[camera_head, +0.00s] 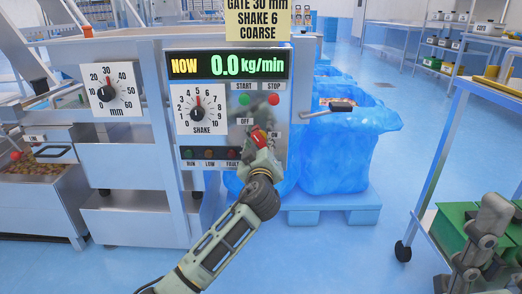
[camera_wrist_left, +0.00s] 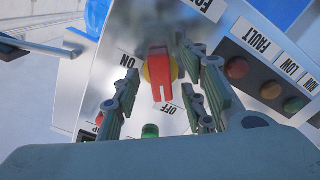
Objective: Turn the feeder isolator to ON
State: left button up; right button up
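The feeder isolator has a red handle (camera_wrist_left: 160,75) on a yellow disc, on the grey control panel (camera_head: 277,68). In the left wrist view its notched end points toward the OFF label (camera_wrist_left: 168,110); the ON label (camera_wrist_left: 126,62) is to the left. My left gripper (camera_wrist_left: 163,80) is open, with fingers on both sides of the red handle and gaps visible between them. In the head view the left gripper (camera_head: 258,148) partly covers the isolator. My right gripper (camera_head: 487,232) is at the lower right, away from the panel; its finger opening is unclear.
The display (camera_head: 226,65) reads NOW 0.0 kg/min. Green START (camera_head: 244,100) and red STOP (camera_head: 273,99) buttons sit above the isolator. The SHAKE dial (camera_head: 198,114) is left of it. A blue-lined bin (camera_head: 345,150) stands behind on a blue pallet; a cart (camera_head: 432,185) is at right.

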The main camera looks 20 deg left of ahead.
pick_arm(q)
jog(key=shift+x, duration=0.8)
jog(key=shift+c, duration=0.4)
grip_shut()
